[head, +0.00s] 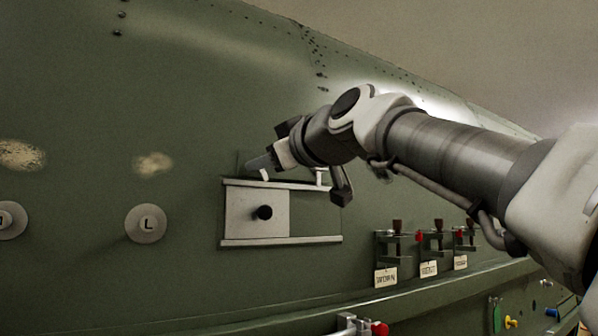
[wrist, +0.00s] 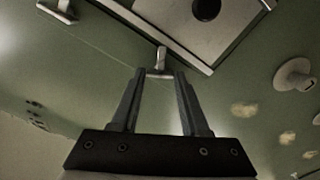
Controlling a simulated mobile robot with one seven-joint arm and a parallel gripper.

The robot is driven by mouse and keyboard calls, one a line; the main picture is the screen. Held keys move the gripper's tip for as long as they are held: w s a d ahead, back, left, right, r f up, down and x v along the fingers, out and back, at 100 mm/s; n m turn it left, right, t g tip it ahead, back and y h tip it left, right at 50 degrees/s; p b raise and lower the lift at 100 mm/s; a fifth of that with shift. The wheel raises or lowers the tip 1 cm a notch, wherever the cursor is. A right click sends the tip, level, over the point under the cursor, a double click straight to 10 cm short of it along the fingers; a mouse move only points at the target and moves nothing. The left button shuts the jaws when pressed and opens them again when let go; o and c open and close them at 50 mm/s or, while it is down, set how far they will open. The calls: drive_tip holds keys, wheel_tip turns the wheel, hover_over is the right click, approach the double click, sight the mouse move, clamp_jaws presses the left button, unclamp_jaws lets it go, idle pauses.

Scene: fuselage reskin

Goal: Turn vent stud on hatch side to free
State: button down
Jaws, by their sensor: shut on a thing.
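A pale T-shaped stud (head: 265,174) stands at the upper rail of the hatch, above its left part in the head view. My gripper (head: 262,165) reaches it from the upper right. In the wrist view the stud (wrist: 160,62) has its crossbar between the fingertips of my gripper (wrist: 160,73), which is shut on it. A second similar stud (head: 320,177) stands further right along the same rail; it also shows at the upper left of the wrist view (wrist: 57,10). The hatch has a light sliding panel (head: 240,205) with a black knob (head: 264,212).
A round disc marked L (head: 146,223) is on the green skin (head: 90,120) left of the hatch. A red-tipped fitting (head: 379,328) is at the bottom.

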drive_tip(key=n+b, duration=0.4)
drive_tip(key=n, duration=0.8)
drive_tip(key=shift+f+b, duration=0.1)
drive_tip(key=shift+b, duration=0.25)
drive_tip(key=shift+n, duration=0.3)
drive_tip(key=shift+c, duration=2)
unclamp_jaws()
drive_tip(key=shift+s, duration=0.1)
drive_tip(key=b+v, duration=0.3)
drive_tip(key=v, duration=1.4)
drive_tip(key=shift+d+b, duration=0.15)
drive_tip(key=shift+b, duration=0.25)
